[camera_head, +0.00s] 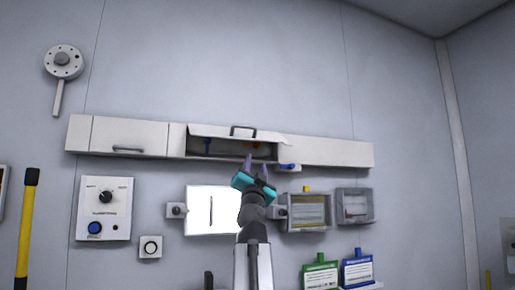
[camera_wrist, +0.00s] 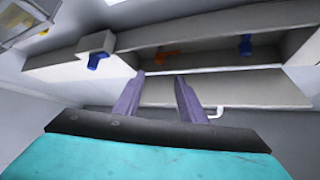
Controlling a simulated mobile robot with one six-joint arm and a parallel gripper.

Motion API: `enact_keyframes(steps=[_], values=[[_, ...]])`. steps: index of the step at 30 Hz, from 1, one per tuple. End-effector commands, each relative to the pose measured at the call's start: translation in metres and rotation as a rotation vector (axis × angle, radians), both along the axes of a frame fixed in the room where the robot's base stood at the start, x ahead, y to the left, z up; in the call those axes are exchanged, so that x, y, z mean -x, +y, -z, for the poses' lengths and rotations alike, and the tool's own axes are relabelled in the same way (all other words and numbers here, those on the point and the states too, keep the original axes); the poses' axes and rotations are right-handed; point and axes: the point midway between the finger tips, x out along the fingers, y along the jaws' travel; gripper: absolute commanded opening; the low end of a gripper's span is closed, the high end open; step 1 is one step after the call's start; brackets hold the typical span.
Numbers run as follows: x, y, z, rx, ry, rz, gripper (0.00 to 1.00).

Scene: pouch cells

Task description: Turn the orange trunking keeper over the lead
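The orange keeper (camera_head: 251,145) is small and sits inside the open section of the white wall trunking (camera_head: 330,151). In the wrist view the orange keeper (camera_wrist: 167,57) lies beyond my fingertips, against the inner back of the channel. I cannot make out the lead. My gripper (camera_head: 256,163), with teal body and purple fingers, is just below and in front of the opening. In the wrist view my gripper (camera_wrist: 160,76) has its fingers apart with nothing between them. It appears clear of the orange keeper.
A blue keeper (camera_head: 207,146) is inside to the left; another blue part (camera_head: 288,166) is on a block at the right. A white lit panel (camera_head: 200,215) and a clear-fronted box (camera_head: 306,212) are below.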

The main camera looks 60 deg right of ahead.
Motion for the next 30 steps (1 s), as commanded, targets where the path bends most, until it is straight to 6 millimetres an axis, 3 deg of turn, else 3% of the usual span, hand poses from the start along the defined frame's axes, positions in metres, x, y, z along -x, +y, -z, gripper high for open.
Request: enact_keyframes(steps=[30], values=[[-0.034, -0.066, -0.061, -0.001, 0.0, 0.004, 0.37]])
